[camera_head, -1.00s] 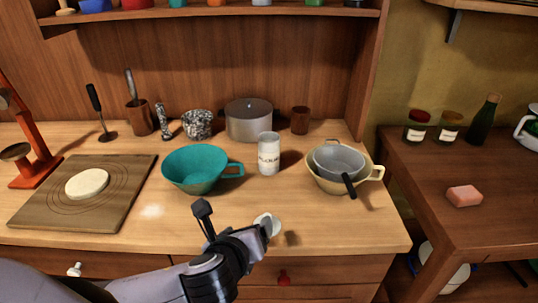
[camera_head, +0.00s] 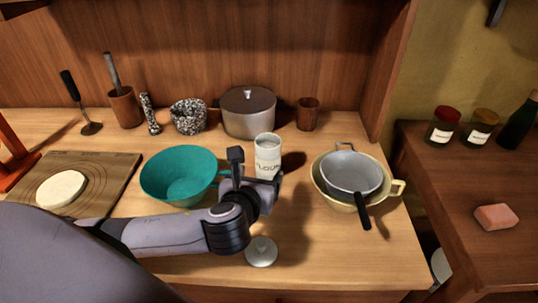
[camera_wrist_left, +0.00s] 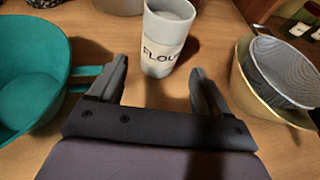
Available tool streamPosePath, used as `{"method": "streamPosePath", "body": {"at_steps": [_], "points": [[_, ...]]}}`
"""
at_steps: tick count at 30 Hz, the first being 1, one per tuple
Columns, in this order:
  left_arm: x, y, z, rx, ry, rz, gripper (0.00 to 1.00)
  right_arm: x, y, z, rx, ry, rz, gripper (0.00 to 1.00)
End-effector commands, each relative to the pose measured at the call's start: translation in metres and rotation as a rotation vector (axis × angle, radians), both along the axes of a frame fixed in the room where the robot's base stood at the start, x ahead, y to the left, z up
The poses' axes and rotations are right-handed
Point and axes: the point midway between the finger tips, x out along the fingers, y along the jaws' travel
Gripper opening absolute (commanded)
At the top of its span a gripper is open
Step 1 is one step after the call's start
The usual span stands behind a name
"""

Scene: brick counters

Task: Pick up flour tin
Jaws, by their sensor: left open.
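The flour tin (camera_head: 267,152) is a white cylinder with a dark FLOUR label, standing upright in the middle of the counter. My left gripper (camera_head: 258,176) is just in front of it in the head view and covers its lower part. In the left wrist view the flour tin (camera_wrist_left: 165,40) stands beyond the fingertips, roughly centred between them. My left gripper (camera_wrist_left: 160,75) is open and empty, its two fingers spread wide. My right gripper is not in view.
A teal bowl (camera_head: 180,178) stands close left of my gripper; its handle points toward it. A cream bowl holding a grey sieve (camera_head: 352,171) stands to the right. A metal pot (camera_head: 248,112) is behind the tin. A round silver lid (camera_head: 261,252) lies near the front edge.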

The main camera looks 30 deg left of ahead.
Motion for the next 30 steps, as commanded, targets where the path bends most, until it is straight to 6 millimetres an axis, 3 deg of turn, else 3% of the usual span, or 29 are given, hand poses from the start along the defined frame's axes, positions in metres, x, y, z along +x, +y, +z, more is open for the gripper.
{"method": "streamPosePath", "body": {"at_steps": [6,14,24,30], "points": [[0.03,0.008,-0.012,-0.002,-0.003,0.002,0.78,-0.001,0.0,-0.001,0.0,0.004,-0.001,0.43],[0.043,0.012,-0.017,-0.002,-0.002,0.001,0.78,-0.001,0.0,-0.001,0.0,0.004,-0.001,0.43],[0.078,0.021,-0.03,-0.002,-0.002,0.003,0.78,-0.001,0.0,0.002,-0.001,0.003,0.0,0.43],[0.087,0.023,-0.035,-0.003,-0.001,0.001,0.78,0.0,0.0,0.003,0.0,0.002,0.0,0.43]]}}
